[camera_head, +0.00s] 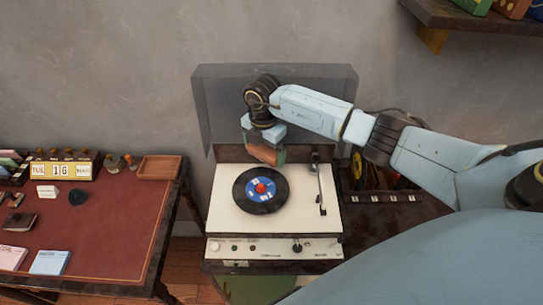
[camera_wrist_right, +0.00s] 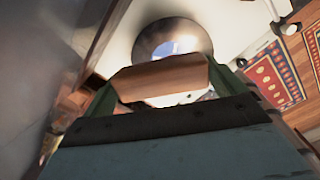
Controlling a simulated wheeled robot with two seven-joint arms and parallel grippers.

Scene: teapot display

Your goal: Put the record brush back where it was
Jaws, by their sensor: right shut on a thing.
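My right gripper (camera_head: 266,146) is over the back of the record player (camera_head: 300,222), behind the record. It is shut on the record brush (camera_wrist_right: 165,76), a brown wooden block spanning the space between the green fingers in the right wrist view. The black record (camera_head: 244,202) with a blue label and red centre lies on the platter. I cannot tell whether the brush touches the player. My left gripper is not in view.
The tonearm (camera_head: 319,188) stands right of the record. The raised clear lid (camera_head: 222,105) is behind my wrist. A red-topped desk (camera_head: 90,225) at left holds an empty-looking wooden tray (camera_head: 160,168), a date block (camera_head: 62,170) and cards. A shelf (camera_head: 480,18) hangs at upper right.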

